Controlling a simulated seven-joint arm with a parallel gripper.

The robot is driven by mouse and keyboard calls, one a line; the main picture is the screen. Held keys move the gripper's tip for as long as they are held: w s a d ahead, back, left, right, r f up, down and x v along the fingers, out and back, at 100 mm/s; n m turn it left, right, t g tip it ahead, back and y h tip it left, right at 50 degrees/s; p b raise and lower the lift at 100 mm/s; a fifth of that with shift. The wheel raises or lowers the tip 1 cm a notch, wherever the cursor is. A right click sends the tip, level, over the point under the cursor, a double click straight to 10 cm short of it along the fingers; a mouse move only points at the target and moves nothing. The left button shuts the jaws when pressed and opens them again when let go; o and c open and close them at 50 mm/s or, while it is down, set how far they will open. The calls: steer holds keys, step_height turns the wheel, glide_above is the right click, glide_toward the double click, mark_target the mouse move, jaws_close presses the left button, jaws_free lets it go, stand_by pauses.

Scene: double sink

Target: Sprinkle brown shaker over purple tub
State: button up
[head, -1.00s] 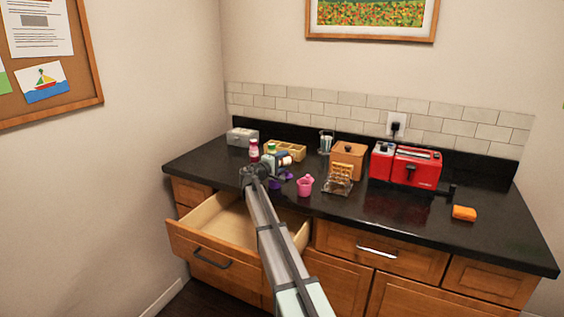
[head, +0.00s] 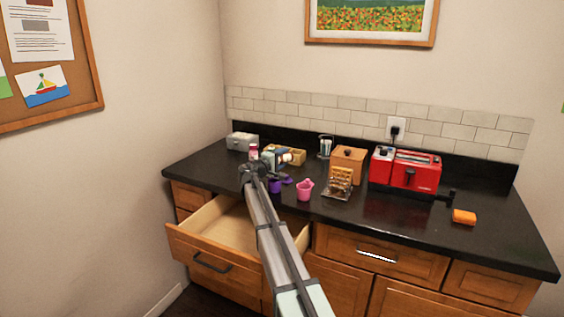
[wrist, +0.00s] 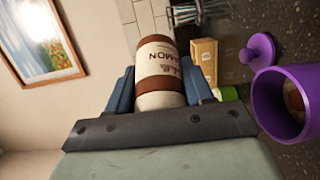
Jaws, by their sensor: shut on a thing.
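The brown shaker (wrist: 158,72) has a brown and white label ending in "AMON". It is in my gripper (wrist: 160,82), between the two blue fingers, and lies well over on its side. In the head view my gripper (head: 270,160) is above the counter's front left part, and the shaker is partly hidden there. The purple tub (head: 275,187) stands upright on the counter just below my gripper. In the wrist view the open tub (wrist: 282,118) is at the right, apart from the shaker, with something orange-brown inside. A purple knobbed lid (wrist: 260,52) lies beside it.
A red-and-white bottle (head: 253,152) and a wooden box (head: 298,156) are behind my gripper. An open drawer (head: 215,232) juts out below.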

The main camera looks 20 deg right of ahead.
step_height(320, 180, down, 3)
steer(key=shift+f, duration=0.15)
stand_by(0.3)
steer(key=shift+m+g+y, duration=0.4)
steer(key=shift+g+y, duration=0.2)
steer(key=shift+y, duration=0.1)
steer(key=r, duration=0.2)
steer(key=d+r, duration=0.1)
steer(key=r, duration=0.1)
steer(key=shift+r, duration=0.3)
steer(key=shift+f, duration=0.15)
steer(key=f, duration=0.1)
steer(key=a+f+y, duration=0.1)
steer(key=f, duration=0.1)
steer(key=shift+a+f+g, duration=0.15)
steer(key=shift+f+g, duration=0.05)
steer(key=shift+g, duration=0.1)
steer(key=shift+f+m+y, duration=0.15)
steer(key=shift+m+y, duration=0.15)
steer(key=shift+y, duration=0.1)
steer(key=shift+y, duration=0.3)
